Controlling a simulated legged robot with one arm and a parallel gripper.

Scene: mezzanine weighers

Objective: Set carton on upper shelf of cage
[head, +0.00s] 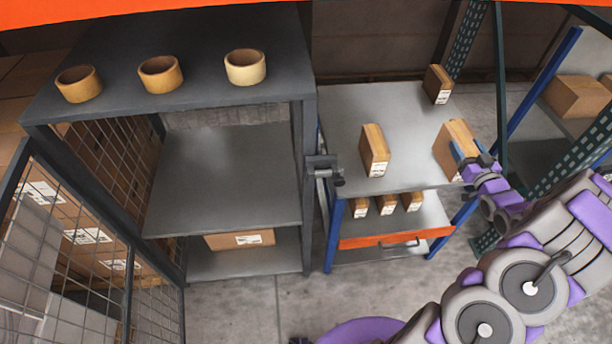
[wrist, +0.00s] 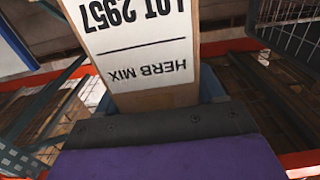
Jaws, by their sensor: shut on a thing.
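My gripper (head: 472,158) is shut on a brown carton (head: 454,142) at the right side of the grey rack top. In the wrist view this carton (wrist: 140,45) fills the upper middle; its white label reads "HERB MIX" and "LOT 2957" upside down. I cannot tell whether its base touches the rack top. The dark grey cage (head: 310,190) stands to the left, its front open. Its upper shelf (head: 225,175) is bare. Its lower shelf (head: 265,262) holds a brown carton (head: 240,240) lying under the upper shelf.
Three tan rings (head: 160,74) stand on the cage top. Two more cartons (head: 375,150) (head: 438,84) stand on the blue-legged rack (head: 345,110); several small ones sit below, above an orange beam (head: 395,240). A mesh door (head: 60,230) stands at the far left. A latch (head: 325,170) juts from the cage's right post.

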